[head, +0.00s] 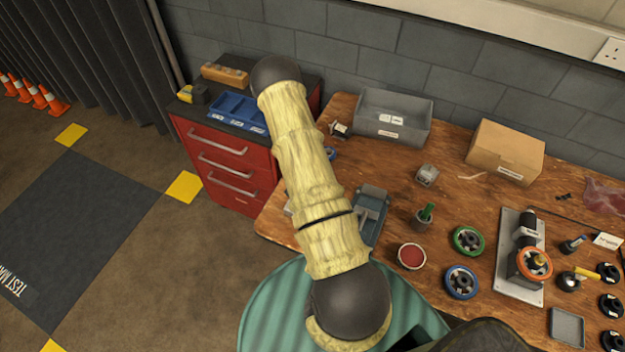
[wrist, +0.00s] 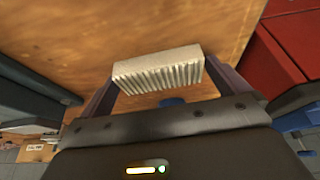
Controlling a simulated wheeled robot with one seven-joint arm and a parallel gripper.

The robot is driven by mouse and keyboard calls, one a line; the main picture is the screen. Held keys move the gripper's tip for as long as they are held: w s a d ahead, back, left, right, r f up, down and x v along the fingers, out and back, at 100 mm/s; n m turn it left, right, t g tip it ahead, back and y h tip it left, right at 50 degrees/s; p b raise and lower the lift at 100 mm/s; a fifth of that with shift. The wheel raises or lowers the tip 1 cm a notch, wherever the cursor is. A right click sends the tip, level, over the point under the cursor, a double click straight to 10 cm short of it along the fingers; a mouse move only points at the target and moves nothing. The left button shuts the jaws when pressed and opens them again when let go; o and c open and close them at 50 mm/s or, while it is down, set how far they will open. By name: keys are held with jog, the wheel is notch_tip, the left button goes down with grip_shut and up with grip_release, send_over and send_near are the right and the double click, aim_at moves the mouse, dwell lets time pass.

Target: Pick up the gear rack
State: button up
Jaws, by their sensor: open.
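The gear rack (wrist: 158,70) is a pale, short bar with a row of teeth along one long side. In the wrist view it lies across the space between the two fingers of my gripper (wrist: 160,78), near their tips. The fingers are open, one at each end of the bar. I cannot tell whether they touch it. In the head view my arm hides the gripper, and I cannot make out the rack clearly there.
The wooden workbench (head: 455,200) holds a grey vise (head: 369,212), a grey bin (head: 392,117), a cardboard box (head: 505,150), a red-topped tin (head: 411,256) and several handwheels. The red drawer cabinet (head: 228,158) stands left of the bench and shows in the wrist view (wrist: 285,45).

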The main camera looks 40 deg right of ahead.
jog(key=shift+c, duration=0.4)
jog(key=c, duration=0.7)
jog(key=shift+r, duration=0.15)
notch_tip(320, 180, up, 10)
jog(key=shift+f+b, duration=0.15)
jog(key=shift+b, duration=0.85)
